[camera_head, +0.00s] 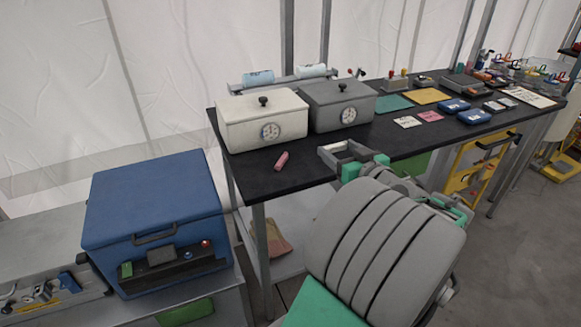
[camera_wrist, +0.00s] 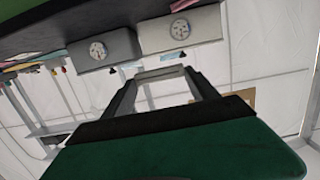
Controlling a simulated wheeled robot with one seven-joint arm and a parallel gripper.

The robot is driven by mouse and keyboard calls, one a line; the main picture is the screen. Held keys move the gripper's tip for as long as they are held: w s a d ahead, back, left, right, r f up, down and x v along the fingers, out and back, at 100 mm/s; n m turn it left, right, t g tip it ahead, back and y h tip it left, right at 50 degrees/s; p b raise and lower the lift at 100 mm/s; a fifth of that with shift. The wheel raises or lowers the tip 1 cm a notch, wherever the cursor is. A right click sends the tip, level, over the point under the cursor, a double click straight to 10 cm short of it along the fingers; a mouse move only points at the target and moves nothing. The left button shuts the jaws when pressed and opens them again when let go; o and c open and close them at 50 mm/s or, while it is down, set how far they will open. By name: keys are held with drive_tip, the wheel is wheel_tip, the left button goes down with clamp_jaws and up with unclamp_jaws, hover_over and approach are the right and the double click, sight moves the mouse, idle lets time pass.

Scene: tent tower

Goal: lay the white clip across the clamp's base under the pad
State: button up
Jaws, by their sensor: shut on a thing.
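The bar appears to be the white clip, held clear of the tabletop in that view. I cannot pick out the clamp, its base or its pad with certainty. A small metal fixture with a blue part (camera_head: 40,291) stands on the lower left bench, too small to make out.
A white box (camera_head: 262,122) and a grey box (camera_head: 341,105) with dials stand on the black table (camera_head: 300,178). A small red block (camera_head: 281,160) lies in front. A large blue case (camera_head: 153,205) fills the left bench. Coloured mats and small parts crowd the table's far right.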

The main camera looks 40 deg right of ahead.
sight(307, 169)
drive_tip(key=w+f, duration=0.3)
drive_tip(key=w, duration=0.1)
drive_tip(key=w+d+f+p, duration=0.1)
drive_tip(key=w+f, duration=0.2)
drive_tip(key=w, duration=0.1)
drive_tip(key=w+f, duration=0.4)
drive_tip(key=w, duration=0.1)
drive_tip(key=shift+w+d, duration=0.1)
drive_tip(key=shift+d, duration=0.15)
drive_tip(key=shift+f+p, duration=0.35)
drive_tip(key=shift+f, duration=0.9)
drive_tip(key=shift+f, duration=0.2)
drive_tip(key=o, duration=1.3)
drive_tip(key=shift+r, duration=0.15)
